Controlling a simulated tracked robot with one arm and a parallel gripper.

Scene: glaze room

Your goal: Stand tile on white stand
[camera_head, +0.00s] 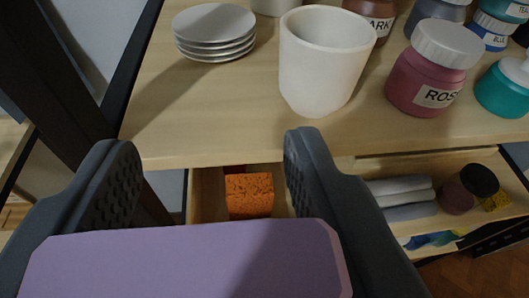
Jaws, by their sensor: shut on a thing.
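A lavender tile (190,262) with cut corners lies across the bottom of the view, close to the camera. My gripper (207,165) is shut on the tile, with one dark ridged finger at each side of it. The fingertips reach past the tile's far edge, in front of the worktop's front edge. The tile's lower part is cut off by the frame. I cannot make out a white stand in this view.
The wooden worktop (215,110) bears stacked plates (213,30), a white cup (322,65), a rose jar (432,75) and several other jars. Below, an open drawer holds an orange sponge (249,195); to its right lie grey rolls (400,190) and a dark-lidded jar (470,188).

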